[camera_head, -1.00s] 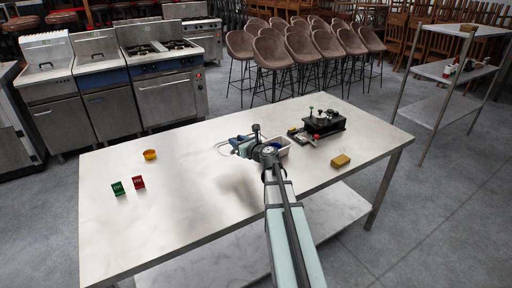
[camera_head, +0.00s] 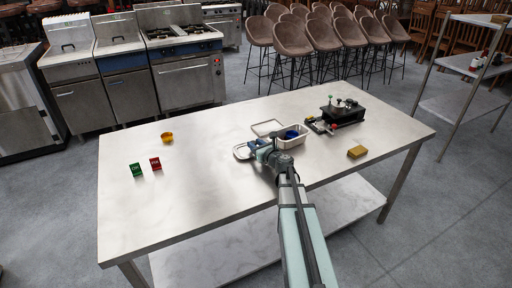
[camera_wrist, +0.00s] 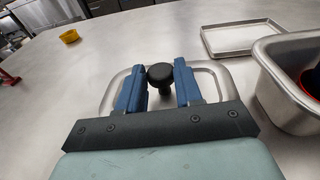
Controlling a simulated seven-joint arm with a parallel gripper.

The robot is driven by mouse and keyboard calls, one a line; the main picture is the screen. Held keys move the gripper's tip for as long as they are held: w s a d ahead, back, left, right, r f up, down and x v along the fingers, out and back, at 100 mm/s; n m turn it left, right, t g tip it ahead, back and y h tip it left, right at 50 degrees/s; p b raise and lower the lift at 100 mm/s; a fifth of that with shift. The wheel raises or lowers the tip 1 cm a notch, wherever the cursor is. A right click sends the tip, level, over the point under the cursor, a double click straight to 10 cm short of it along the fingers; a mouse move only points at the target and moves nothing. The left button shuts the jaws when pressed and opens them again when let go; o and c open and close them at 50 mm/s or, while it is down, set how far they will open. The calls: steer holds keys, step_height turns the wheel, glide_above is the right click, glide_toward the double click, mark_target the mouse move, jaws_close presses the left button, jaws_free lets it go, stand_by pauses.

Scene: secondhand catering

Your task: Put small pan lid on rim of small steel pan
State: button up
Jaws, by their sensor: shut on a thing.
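The small pan lid (camera_wrist: 214,69) is a flat steel rounded rectangle with a black knob (camera_wrist: 160,73). My gripper (camera_wrist: 159,84) is above it, its blue fingers either side of the knob and shut on it. The lid also shows in the head view (camera_head: 241,152), by my gripper (camera_head: 259,148). I cannot tell whether it touches the table. The small steel pan (camera_wrist: 268,85), deep and rectangular, stands right of the lid, apart from it. In the head view the pan (camera_head: 293,143) is uncovered, with something blue inside. The wrist view shows something red and dark inside.
A shallow steel tray or lid (camera_wrist: 204,40) lies behind the pan. A black device (camera_head: 344,115) stands farther right, with a yellow block (camera_head: 357,152) nearer. The table's front left is clear.

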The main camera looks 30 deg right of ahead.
steer(key=shift+f, duration=0.45)
steer(key=shift+f, duration=0.1)
steer(key=o, duration=1.1)
steer(key=shift+s, duration=0.1)
steer(key=s, duration=0.3)
steer(key=s+r, duration=0.1)
steer(key=s, duration=0.3)
steer(key=s+d+r, duration=0.1)
steer(key=s, duration=0.3)
steer(key=shift+o, duration=0.5)
steer(key=shift+s, duration=0.35)
